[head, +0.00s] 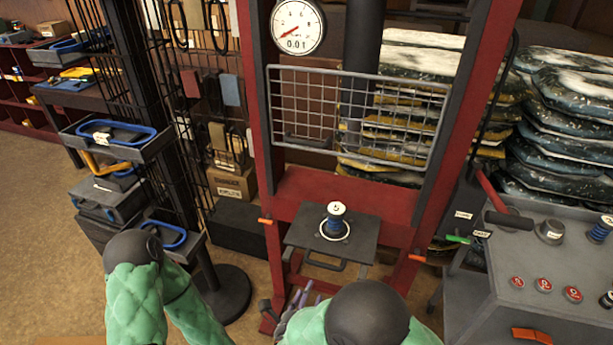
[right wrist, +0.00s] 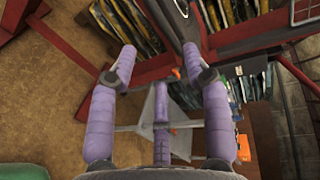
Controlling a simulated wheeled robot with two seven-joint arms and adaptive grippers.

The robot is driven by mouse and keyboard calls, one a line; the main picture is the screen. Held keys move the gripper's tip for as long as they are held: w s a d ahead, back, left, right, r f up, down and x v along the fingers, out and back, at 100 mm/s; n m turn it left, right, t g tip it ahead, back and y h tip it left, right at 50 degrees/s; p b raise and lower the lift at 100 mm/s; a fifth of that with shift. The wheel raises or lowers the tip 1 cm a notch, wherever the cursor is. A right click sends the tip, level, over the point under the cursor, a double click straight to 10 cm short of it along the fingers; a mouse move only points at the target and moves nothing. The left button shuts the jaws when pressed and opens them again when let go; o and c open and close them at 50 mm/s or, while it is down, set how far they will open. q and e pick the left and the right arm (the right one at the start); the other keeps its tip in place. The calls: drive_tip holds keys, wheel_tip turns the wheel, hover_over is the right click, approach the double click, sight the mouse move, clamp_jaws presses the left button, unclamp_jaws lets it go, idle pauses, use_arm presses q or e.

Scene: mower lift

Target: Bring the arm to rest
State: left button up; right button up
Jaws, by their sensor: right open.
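My right gripper (head: 299,297) shows in the head view as a few purple fingers low beside the red press frame, partly hidden behind my green-sleeved right arm. In the right wrist view the same gripper (right wrist: 160,58) has its purple fingers spread apart, with nothing held between them. Red frame bars and the floor lie beyond the fingertips. My left arm's green sleeve and dark joint cap show at the lower left of the head view, but its gripper is not in view.
The red press (head: 403,206) carries a gauge (head: 298,26), a lowered-looking wire guard (head: 395,112) and a dark plate (head: 373,238) with a blue spring (head: 336,213) upright on it. A grey control console (head: 490,300) stands right, a tool rack (head: 112,130) left. Floor is clear at far left.

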drive_tip(key=w+d+f+n+g+y, duration=0.1)
drive_tip(key=d+f+n+g+y, duration=0.15)
drive_tip(key=f+n, duration=0.4)
drive_tip(key=d+f+n+g+y, duration=0.2)
drive_tip(key=f+n+g, duration=0.15)
drive_tip(key=f, duration=0.55)
drive_tip(key=s+d+f+n+g+y, duration=0.2)
drive_tip(key=s+f+n+g, duration=0.2)
drive_tip(key=s, duration=0.4)
drive_tip(key=s+d+f+n+g+y, duration=0.2)
drive_tip(key=s+f+n+g, duration=0.2)
drive_tip(key=s, duration=0.3)
drive_tip(key=shift+s+d+f+n, duration=0.35)
drive_tip(key=shift+f+n, duration=0.2)
drive_tip(key=shift+n, duration=0.05)
